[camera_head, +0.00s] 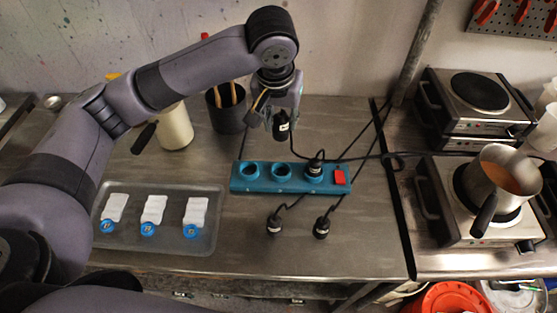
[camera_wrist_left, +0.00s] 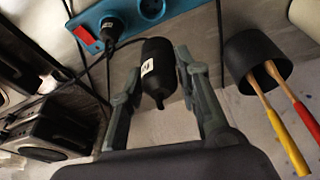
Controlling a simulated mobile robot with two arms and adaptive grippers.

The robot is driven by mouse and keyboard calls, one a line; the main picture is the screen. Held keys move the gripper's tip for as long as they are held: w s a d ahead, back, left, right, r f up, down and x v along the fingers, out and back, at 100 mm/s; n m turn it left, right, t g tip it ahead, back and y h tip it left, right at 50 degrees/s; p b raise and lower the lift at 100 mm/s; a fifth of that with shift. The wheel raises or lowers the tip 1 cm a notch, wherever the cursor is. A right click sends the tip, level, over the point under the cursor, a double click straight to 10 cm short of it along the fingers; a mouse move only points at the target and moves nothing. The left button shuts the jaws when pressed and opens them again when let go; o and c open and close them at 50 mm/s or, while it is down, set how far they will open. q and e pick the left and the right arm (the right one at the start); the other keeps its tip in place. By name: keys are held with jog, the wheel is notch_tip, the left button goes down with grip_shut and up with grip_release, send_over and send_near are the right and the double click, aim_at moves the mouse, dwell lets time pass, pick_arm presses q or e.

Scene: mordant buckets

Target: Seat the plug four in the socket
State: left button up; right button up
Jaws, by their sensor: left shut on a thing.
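The socket strip (camera_head: 262,186) is teal and lies on the metal bench, with two open sockets at left and a red switch at its right end. A black plug (camera_head: 314,168) sits in its right socket. My left gripper (camera_head: 275,108) is shut on another black plug (camera_head: 281,127), held above the bench behind the strip. In the left wrist view the held plug (camera_wrist_left: 157,62) is between both fingers, with a white label too small to read surely. Two more black plugs (camera_head: 274,224) (camera_head: 321,228) lie in front of the strip. My right gripper is not in view.
A tray (camera_head: 160,236) with several white packets is at left. A dark pot (camera_head: 226,112) with brushes and a pale jar (camera_head: 174,127) stand at the back. Black cords cross the bench near the strip. Hot plates and a saucepan (camera_head: 510,170) are at right.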

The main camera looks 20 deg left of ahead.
aim_at(280, 131)
pick_arm(q)
notch_tip(280, 131, down, 5)
jog(key=shift+s+r, duration=0.15)
jog(key=shift+r, duration=0.05)
jog(key=shift+d+f+p, duration=0.15)
jog(key=shift+f+p, duration=0.6)
jog(key=shift+f, duration=3.55)
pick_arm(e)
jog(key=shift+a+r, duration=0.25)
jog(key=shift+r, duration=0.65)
pick_arm(q)
jog(key=shift+f, duration=0.1)
jog(key=shift+f, duration=0.45)
jog(key=o, duration=1.2)
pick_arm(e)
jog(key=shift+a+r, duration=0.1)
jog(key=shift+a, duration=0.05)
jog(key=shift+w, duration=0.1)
